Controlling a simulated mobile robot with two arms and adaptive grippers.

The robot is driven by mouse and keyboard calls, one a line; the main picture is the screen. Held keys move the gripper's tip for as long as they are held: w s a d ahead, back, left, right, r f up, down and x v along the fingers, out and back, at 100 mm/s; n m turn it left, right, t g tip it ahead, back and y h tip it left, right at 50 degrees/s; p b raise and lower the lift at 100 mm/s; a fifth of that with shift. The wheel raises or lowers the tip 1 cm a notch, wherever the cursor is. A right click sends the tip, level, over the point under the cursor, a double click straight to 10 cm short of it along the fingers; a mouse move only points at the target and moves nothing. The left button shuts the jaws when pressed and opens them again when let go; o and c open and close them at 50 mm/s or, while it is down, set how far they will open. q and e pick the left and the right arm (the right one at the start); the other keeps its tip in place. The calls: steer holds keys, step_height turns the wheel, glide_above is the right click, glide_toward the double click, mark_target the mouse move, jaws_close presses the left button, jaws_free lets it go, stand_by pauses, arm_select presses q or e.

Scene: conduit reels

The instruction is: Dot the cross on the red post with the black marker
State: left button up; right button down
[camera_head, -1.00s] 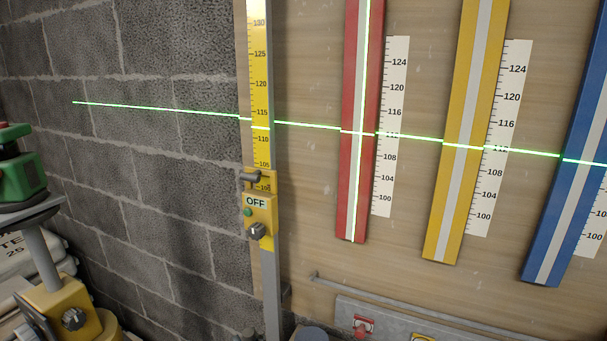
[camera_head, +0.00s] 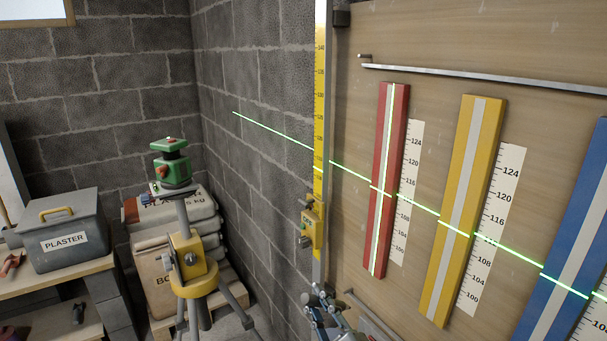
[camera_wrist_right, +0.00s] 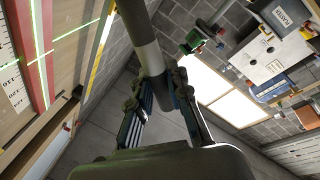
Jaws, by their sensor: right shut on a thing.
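The red post (camera_head: 373,235) stands upright against the wooden board in the head view. It has a pale centre strip. A vertical green line runs down the strip, and a slanting green line meets it to form a green cross (camera_head: 386,193). The red post also shows at the left of the wrist view (camera_wrist_right: 47,50). My right gripper (camera_head: 325,308) is at the bottom of the head view, below and left of the post, apart from it. In the wrist view its fingers are shut on a thick dark-and-pale cylinder, the marker (camera_wrist_right: 150,58). My left gripper is not in view.
A yellow post (camera_head: 435,265) and blue post (camera_head: 550,255) stand right of the red one, with white scales between. A yellow measuring staff (camera_head: 319,120) with a yellow box (camera_head: 311,230) stands left. A green laser (camera_head: 173,165) sits on a tripod; a plaster bin (camera_head: 60,225) is far left.

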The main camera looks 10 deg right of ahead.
steer(key=w+a+r+n+y+p, duration=0.1)
steer(key=w+r+n+y+p, duration=0.1)
steer(key=r+n+p, duration=0.45)
steer(key=w+a+r+n+y+p, duration=0.1)
steer(key=w+a+r+n+p, duration=0.15)
steer(key=r, duration=0.65)
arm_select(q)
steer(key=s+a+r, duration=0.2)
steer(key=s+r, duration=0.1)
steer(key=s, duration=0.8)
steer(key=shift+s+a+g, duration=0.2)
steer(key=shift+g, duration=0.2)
arm_select(e)
steer(key=w+d, duration=0.3)
steer(key=d, duration=0.5)
steer(key=shift+d+f+n, duration=0.3)
steer(key=shift+d+n, duration=0.05)
steer(key=shift+n, duration=0.05)
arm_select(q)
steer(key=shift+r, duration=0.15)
arm_select(e)
steer(key=shift+w+d, duration=0.2)
steer(key=shift+d, duration=0.15)
steer(key=shift+a, duration=0.1)
